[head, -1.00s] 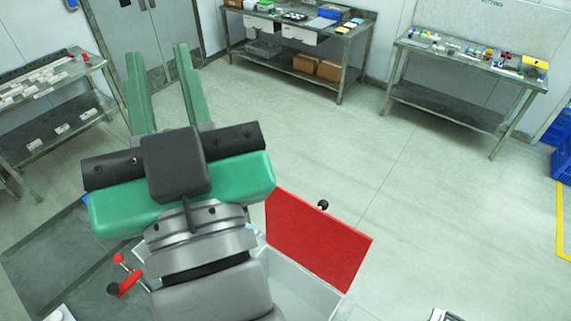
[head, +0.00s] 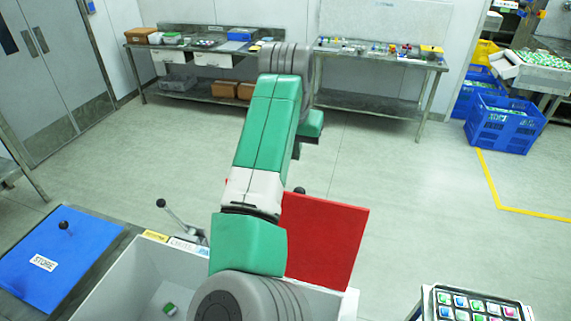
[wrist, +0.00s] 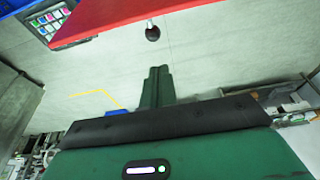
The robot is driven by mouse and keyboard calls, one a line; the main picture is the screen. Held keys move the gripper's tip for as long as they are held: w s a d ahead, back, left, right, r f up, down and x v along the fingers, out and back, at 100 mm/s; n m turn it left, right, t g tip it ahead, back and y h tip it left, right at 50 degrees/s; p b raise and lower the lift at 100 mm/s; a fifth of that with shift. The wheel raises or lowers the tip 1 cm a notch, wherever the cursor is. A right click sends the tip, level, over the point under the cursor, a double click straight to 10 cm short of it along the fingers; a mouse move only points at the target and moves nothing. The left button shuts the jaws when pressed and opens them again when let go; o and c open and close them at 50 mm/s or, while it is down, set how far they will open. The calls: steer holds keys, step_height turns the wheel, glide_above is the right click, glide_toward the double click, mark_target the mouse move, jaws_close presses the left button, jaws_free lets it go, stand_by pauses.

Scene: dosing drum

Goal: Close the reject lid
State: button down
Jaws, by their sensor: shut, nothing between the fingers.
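The red lid (head: 330,240) stands open, roughly upright, at the right side of a white-walled bin (head: 115,290) in the head view. Its dark knob (head: 300,190) shows at its top edge, partly beside my arm. In the wrist view the red lid (wrist: 150,12) crosses the top, with the black ball knob (wrist: 152,33) below its edge. My gripper (wrist: 158,72) is shut and empty, its green fingers together. The fingers appear apart from the knob and lid. In the head view my arm reaches over beside the lid and hides the fingertips.
A blue lid labelled STORE (head: 60,255) lies at left, near a lever (head: 180,220). A small green-and-white item (head: 169,309) lies inside the white bin. A tray of coloured packs (head: 475,305) is at lower right. Open floor (head: 400,180) lies beyond the lid.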

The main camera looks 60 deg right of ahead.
steer(key=x, duration=0.7)
steer(key=shift+f, duration=0.35)
steer(key=a, duration=0.3)
steer(key=shift+s+a, duration=0.35)
